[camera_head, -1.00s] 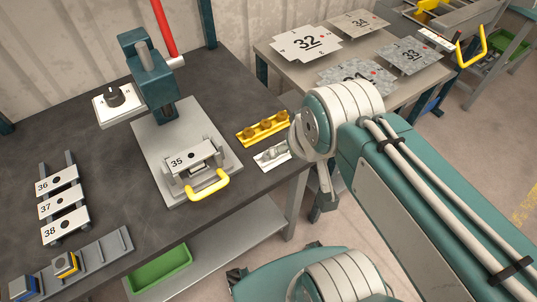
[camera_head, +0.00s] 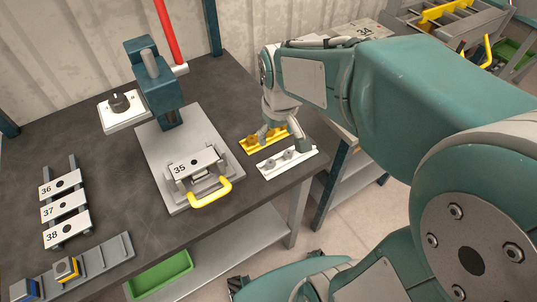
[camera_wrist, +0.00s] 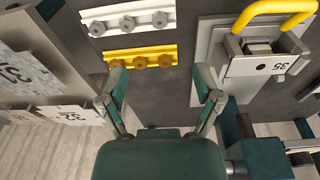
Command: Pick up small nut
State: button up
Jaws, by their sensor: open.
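A yellow rack (camera_head: 259,147) and a white rack (camera_head: 276,170) lie side by side at the right part of the dark table. In the wrist view, the yellow rack (camera_wrist: 128,52) carries three brownish hexagonal pieces, one of them a nut-like piece (camera_wrist: 140,62). The white rack (camera_wrist: 112,22) carries three grey ones, including one piece (camera_wrist: 127,24). I cannot tell which is the small nut. My gripper (camera_wrist: 159,74) is open and empty, fingers apart, pointing down. In the head view my gripper (camera_head: 283,138) hangs over the racks and partly hides them.
A fixture holding plate 35 (camera_head: 194,162), with a yellow handle (camera_head: 210,194), stands left of the racks under a press (camera_head: 160,85) with a red lever. Plates 36, 37 and 38 (camera_head: 64,208) lie farther left. The table's right edge is close to the racks.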

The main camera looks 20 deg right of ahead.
jog(key=g, duration=0.1)
send_over(270, 162)
notch_tip(270, 162, down, 5)
jog(key=shift+n, duration=0.4)
notch_tip(270, 162, down, 11)
jog(key=shift+r, duration=0.2)
jog(key=c, duration=1)
